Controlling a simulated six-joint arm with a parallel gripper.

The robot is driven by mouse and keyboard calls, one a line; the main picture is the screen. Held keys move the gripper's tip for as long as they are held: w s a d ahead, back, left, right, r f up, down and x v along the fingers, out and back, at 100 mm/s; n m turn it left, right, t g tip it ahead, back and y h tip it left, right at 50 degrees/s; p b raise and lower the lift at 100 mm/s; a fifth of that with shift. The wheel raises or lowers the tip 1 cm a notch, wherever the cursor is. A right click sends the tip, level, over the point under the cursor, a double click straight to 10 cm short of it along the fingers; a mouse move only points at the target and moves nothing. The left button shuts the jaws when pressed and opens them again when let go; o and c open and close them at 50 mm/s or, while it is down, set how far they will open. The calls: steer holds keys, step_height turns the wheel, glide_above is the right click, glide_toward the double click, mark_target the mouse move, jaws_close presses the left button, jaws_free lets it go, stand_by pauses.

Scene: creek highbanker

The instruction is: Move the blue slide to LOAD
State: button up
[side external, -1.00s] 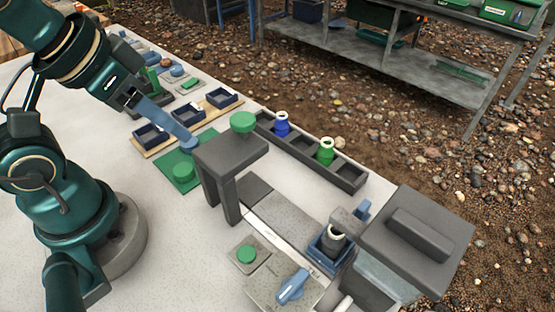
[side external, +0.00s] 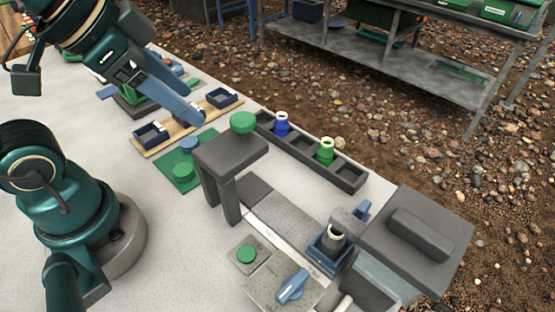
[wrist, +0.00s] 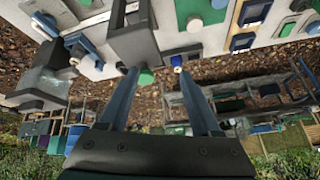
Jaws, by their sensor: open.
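A blue square holder (side external: 328,252) that looks like the slide stands at the end of a grey track, beside the large grey block. A dark vial with a pale rim (side external: 336,232) sits in it. No LOAD marking is readable. The holder also shows at the upper left in the wrist view (wrist: 77,43). My gripper (side external: 192,112) is well away from it, raised over the far left of the table near the trays. In the wrist view its two blue fingers (wrist: 156,72) are spread apart, with nothing seen gripped between them.
A grey stand with a green knob (side external: 243,122) rises between my gripper and the holder. A dark rack (side external: 345,178) holds blue and green bottles along the edge. A green button (side external: 246,254) and a blue lever (side external: 291,287) are in front.

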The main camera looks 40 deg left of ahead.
steer(key=w+d+r+m, duration=0.1)
steer(key=w+m, duration=0.1)
steer(key=w+d+r+m+h, duration=0.1)
steer(key=w+d+m, duration=0.1)
steer(key=w+d+r+m, duration=0.1)
steer(key=w+m, duration=0.1)
steer(key=shift+w+d+r+g+h, duration=0.25)
steer(key=shift+w+d+g+h, duration=0.05)
steer(key=shift+w+g+h, duration=0.1)
steer(key=w+d+f+m+g+h, duration=0.2)
steer(key=w+d+m, duration=0.3)
steer(key=w+d, duration=0.2)
steer(key=m+g, duration=0.3)
glide_toward(364, 205)
steer(key=x, duration=0.7)
steer(key=shift+f, duration=0.15)
steer(key=shift+w+d+f, duration=0.1)
steer(key=shift+d+f, duration=0.25)
steer(key=shift+f, duration=0.25)
jaws_close()
